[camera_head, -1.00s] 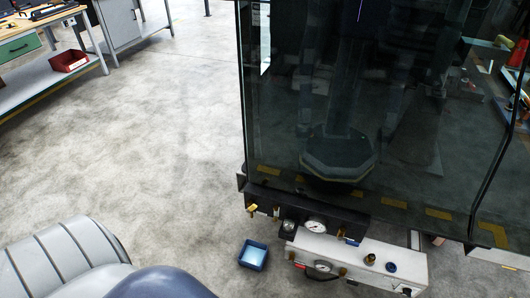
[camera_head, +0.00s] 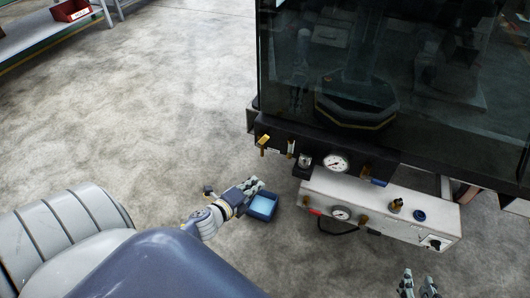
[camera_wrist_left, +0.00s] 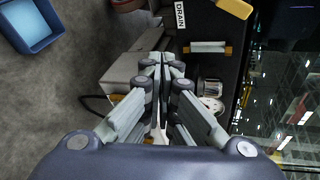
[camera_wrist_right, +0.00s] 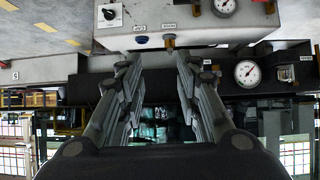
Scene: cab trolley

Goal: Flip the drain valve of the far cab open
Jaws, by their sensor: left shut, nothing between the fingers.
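The cab (camera_head: 380,70) has dark glass and a black front panel (camera_head: 318,150) along its lower edge. A yellow lever (camera_head: 263,141) is at the panel's left end, beside a second brass valve (camera_head: 291,148). In the left wrist view a DRAIN label (camera_wrist_left: 180,14) is close to the yellow lever (camera_wrist_left: 235,8), with the second valve (camera_wrist_left: 208,48) below. My left gripper (camera_head: 256,184) is shut and empty, below and apart from the lever. My right gripper (camera_head: 418,280) is open and empty, at the bottom right; its parted fingers show in the right wrist view (camera_wrist_right: 157,62).
A white box (camera_head: 380,208) with gauge, fittings and a black hose juts out below the panel. A blue bin (camera_head: 264,207) lies on the floor by my left gripper. A red bin (camera_head: 70,10) is on a shelf at upper left. The floor at left is clear.

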